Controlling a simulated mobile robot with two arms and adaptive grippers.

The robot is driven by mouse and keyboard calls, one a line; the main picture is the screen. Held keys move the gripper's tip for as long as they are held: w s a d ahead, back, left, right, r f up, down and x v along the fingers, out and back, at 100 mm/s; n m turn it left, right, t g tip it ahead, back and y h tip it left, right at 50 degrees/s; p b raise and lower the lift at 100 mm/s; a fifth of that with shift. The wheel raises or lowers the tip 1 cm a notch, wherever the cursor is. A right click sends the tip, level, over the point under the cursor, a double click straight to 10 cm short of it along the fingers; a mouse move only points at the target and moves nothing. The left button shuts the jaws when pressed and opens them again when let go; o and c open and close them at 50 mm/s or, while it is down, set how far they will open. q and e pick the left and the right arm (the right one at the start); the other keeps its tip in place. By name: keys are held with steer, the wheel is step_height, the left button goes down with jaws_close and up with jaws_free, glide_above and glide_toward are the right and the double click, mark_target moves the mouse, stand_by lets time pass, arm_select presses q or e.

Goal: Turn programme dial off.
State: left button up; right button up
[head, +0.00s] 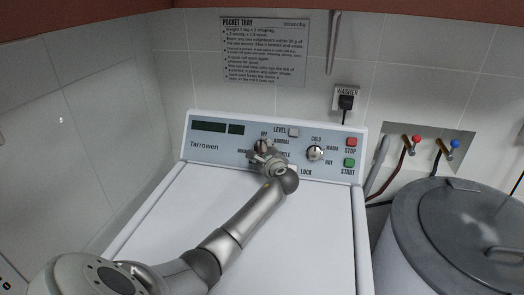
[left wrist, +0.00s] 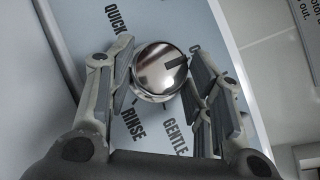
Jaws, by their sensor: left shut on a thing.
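The programme dial (left wrist: 158,72) is a round, shiny metal knob on the washer's panel. In the left wrist view it sits between the two fingers of my left gripper (left wrist: 160,85), which is shut on it, with finger pads against its sides. A dark mark on the dial's face points to the upper right, towards a label mostly hidden by a finger. The labels QUICK, RINSE and GENTLE show around the dial. In the head view my left gripper (head: 265,153) covers most of the dial. My right gripper is in neither view.
The washer's panel (head: 212,148) also bears a temperature dial (head: 315,153), a red STOP button (head: 351,143) and a green START button (head: 349,163). The white washer top (head: 165,220) is clear apart from my arm. A grey lidded bin (head: 450,225) stands at the right.

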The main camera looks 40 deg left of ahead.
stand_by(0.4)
arm_select(q)
steer(key=o, duration=1)
steer(key=shift+v, duration=3.75)
